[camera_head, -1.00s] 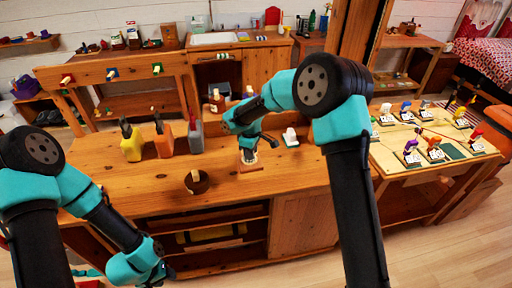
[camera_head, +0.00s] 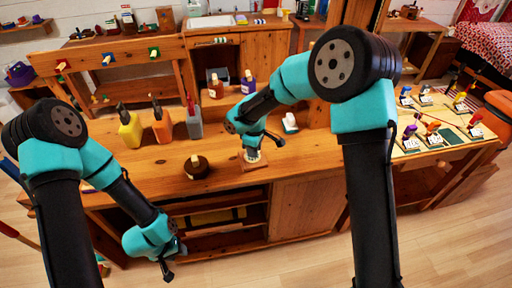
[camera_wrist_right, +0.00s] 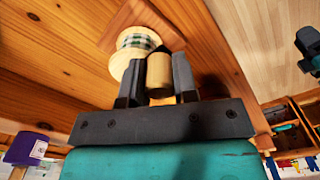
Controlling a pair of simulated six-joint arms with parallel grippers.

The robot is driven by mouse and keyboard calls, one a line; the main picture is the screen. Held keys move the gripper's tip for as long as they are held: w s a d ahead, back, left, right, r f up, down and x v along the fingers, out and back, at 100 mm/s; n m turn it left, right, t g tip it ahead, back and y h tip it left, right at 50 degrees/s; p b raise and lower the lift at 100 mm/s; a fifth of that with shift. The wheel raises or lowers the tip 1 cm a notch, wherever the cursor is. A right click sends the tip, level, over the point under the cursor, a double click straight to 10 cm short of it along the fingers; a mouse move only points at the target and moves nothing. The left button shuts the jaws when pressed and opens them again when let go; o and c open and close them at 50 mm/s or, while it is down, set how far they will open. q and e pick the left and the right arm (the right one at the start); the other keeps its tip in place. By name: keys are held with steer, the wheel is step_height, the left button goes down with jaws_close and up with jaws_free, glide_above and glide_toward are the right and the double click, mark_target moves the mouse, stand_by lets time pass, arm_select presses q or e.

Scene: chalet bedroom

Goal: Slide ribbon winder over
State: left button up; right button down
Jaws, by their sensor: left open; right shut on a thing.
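The ribbon winder (camera_head: 254,165) stands on the wooden worktop near its front edge, with a pale spool above a wooden base. In the right wrist view its spool (camera_wrist_right: 135,45) carries green plaid ribbon. My right gripper (camera_head: 257,140) is at the winder from above. In the wrist view my right gripper (camera_wrist_right: 158,80) is shut on the winder's wooden peg-like handle (camera_wrist_right: 159,72). The arm hides part of the winder in the head view. My left gripper (camera_head: 170,262) is open and empty, low in front of the cabinet.
A yellow bottle (camera_head: 130,133), an orange bottle (camera_head: 161,128) and a grey bottle (camera_head: 194,124) stand further back left. A small white-topped item (camera_head: 290,123) is behind right.

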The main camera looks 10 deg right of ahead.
steer(key=c, duration=0.8)
jaws_free()
steer(key=shift+r, duration=0.1)
step_height(320, 180, up, 17)
steer(key=shift+r, duration=0.15)
